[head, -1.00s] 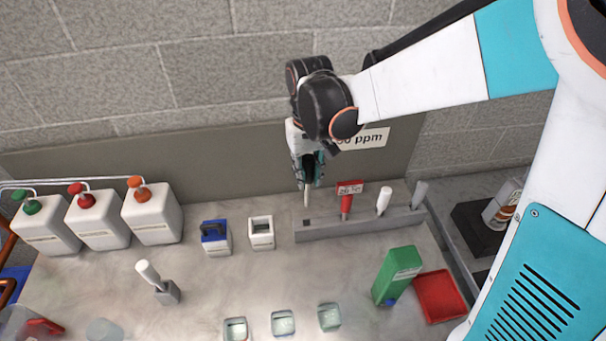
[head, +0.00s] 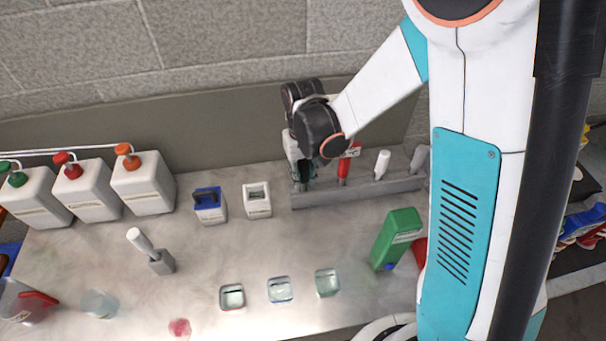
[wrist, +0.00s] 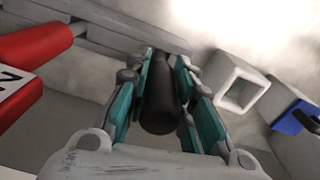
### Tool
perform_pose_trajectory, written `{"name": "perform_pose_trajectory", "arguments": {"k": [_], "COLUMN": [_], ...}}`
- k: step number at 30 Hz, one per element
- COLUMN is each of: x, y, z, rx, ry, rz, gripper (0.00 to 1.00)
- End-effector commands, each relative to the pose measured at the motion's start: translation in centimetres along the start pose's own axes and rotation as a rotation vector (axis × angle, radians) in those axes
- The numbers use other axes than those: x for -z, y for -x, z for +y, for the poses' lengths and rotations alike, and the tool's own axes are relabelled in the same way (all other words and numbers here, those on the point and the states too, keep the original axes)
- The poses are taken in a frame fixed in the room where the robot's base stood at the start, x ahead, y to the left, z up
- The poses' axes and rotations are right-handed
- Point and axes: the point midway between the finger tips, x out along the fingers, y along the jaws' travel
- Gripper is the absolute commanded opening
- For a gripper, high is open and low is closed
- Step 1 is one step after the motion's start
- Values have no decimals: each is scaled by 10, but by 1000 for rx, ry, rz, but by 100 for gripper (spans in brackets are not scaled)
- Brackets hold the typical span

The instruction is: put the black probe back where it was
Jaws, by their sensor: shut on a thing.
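My gripper (head: 301,182) is at the left end of the long grey rack (head: 352,193) in the head view, low over it. The wrist view shows the gripper's teal-padded fingers (wrist: 167,68) shut on the black probe (wrist: 158,100). The probe points away from the camera toward the rack (wrist: 112,32). Its lower tip is hidden, so I cannot tell whether it is inside a rack hole. In the head view the probe is mostly hidden by the gripper.
A red-handled probe (head: 343,170) stands in the rack just right of my gripper, with a white one (head: 382,163) and a grey one (head: 419,158) further right. A white open box (head: 257,203) and a blue-topped box (head: 209,206) stand left of the rack.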

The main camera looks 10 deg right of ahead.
Motion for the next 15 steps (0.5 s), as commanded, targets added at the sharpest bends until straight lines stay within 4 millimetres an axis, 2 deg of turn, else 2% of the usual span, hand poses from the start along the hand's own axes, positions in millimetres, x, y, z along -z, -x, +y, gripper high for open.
{"name": "perform_pose_trajectory", "arguments": {"k": [9,10,12,15], "x": [0,0,0,0], "y": [-3,-2,-2,-2], "z": [0,0,0,0], "rx": [0,0,0,0], "ry": [0,0,0,0], "rz": [0,0,0,0], "gripper": [0,27,42,42]}}
